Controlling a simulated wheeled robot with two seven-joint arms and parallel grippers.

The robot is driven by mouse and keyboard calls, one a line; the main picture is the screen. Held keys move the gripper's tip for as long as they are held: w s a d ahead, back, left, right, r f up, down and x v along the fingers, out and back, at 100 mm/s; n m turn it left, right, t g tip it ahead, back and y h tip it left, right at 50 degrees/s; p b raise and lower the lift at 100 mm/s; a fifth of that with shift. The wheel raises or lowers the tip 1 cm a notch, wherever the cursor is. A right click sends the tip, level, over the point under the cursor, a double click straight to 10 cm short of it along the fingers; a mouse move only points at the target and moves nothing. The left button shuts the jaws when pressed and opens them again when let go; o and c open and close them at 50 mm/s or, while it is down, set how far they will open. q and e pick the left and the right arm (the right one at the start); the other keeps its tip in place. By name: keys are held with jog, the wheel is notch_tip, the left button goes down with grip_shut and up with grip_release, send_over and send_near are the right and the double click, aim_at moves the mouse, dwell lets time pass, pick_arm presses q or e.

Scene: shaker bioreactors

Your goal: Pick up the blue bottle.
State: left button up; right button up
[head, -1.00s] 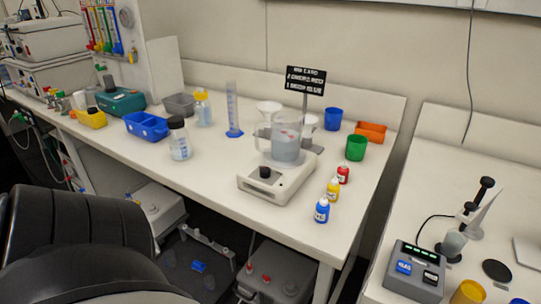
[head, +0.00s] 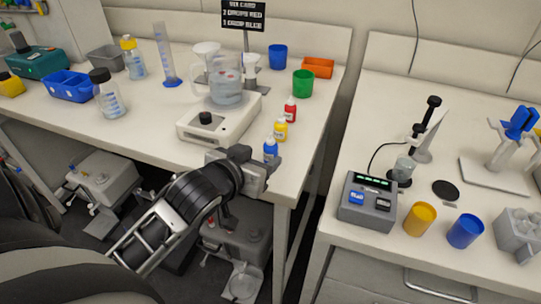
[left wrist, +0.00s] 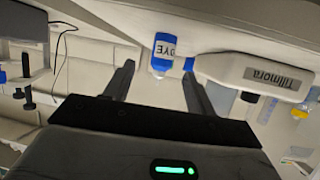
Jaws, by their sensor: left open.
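The small blue bottle (head: 270,149) with a pale label stands near the front edge of the white bench. It also shows in the left wrist view (left wrist: 163,53), upside down in the picture, with "DYE" on its label. My left gripper (head: 262,166) is at the bench's front edge, right by the bottle. In the left wrist view its fingers (left wrist: 160,82) are spread, and the bottle shows in the gap at about the fingertips, not clamped. The gripper hides the bottle's lower part in the head view. My right gripper is out of view.
A yellow bottle (head: 281,129) and a red bottle (head: 290,110) stand in line behind the blue one. The white stirrer (head: 195,130) carrying a beaker (head: 226,90) is close on the left. A gap separates this bench from the right bench (head: 400,255).

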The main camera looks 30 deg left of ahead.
aim_at(274, 148)
pick_arm(q)
jog(key=x, duration=0.8)
jog(key=shift+w+a+f, duration=0.15)
jog(key=shift+w+f, duration=0.05)
jog(key=shift+w, duration=0.05)
jog(key=c, duration=1)
